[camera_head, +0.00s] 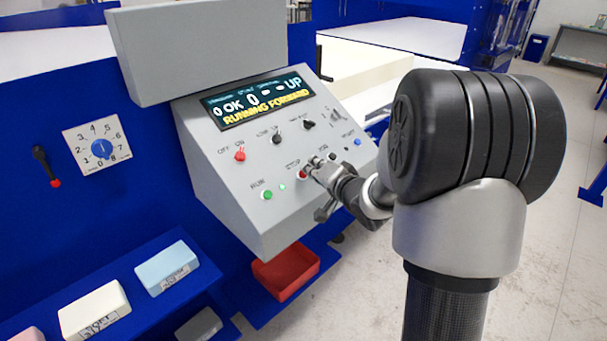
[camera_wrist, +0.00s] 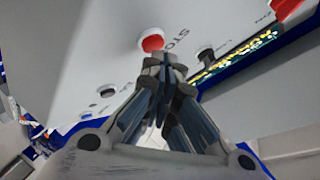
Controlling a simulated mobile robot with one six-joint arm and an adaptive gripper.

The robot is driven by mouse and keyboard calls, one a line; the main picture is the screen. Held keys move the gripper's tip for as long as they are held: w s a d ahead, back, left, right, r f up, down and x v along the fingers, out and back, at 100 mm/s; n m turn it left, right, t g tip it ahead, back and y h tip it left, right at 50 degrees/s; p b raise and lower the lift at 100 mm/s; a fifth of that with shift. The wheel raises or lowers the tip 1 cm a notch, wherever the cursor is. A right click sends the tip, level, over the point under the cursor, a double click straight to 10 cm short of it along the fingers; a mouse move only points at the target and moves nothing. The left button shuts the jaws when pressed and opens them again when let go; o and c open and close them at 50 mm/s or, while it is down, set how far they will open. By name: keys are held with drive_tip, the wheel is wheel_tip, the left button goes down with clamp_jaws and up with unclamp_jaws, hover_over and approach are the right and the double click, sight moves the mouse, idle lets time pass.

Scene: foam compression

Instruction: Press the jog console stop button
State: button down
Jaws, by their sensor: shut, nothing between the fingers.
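The jog console (camera_head: 215,165) is a grey sloped box with a lit display (camera_head: 262,102) reading "RUNNING FORWARD". Its red stop button (camera_head: 302,174) sits under the word STOP, and shows in the wrist view (camera_wrist: 153,43) just past my fingertips. My gripper (camera_head: 312,166) is shut and empty, with its tips right by the stop button. In the wrist view its fingertips (camera_wrist: 166,66) lie just below the button and partly overlap its lower edge. I cannot tell whether they touch it.
A green RUN button (camera_head: 268,195) is left of the stop button, and a blue button (camera_head: 358,142) is to the right. A red OFF/ON switch (camera_head: 239,156) and black switches sit above. A red bin (camera_head: 286,272) is below, with foam blocks (camera_head: 95,311) at lower left.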

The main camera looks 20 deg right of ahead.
drive_tip(key=shift+w+a+f, duration=0.1)
drive_tip(key=shift+w+f, duration=0.1)
drive_tip(key=shift+f, duration=0.2)
idle(0.8)
drive_tip(key=shift+s+r+p, duration=0.4)
drive_tip(key=shift+r+p, duration=0.2)
drive_tip(key=shift+r, duration=0.15)
drive_tip(key=r+p, duration=0.1)
drive_tip(key=s+r+p, duration=0.1)
drive_tip(key=r+p, duration=0.1)
drive_tip(key=s+d+r+p, duration=0.1)
drive_tip(key=shift+s+d+r+p, duration=0.1)
drive_tip(key=shift+s+r+p, duration=0.1)
drive_tip(key=shift+s+p, duration=0.1)
drive_tip(key=shift+w+f, duration=0.1)
idle(0.7)
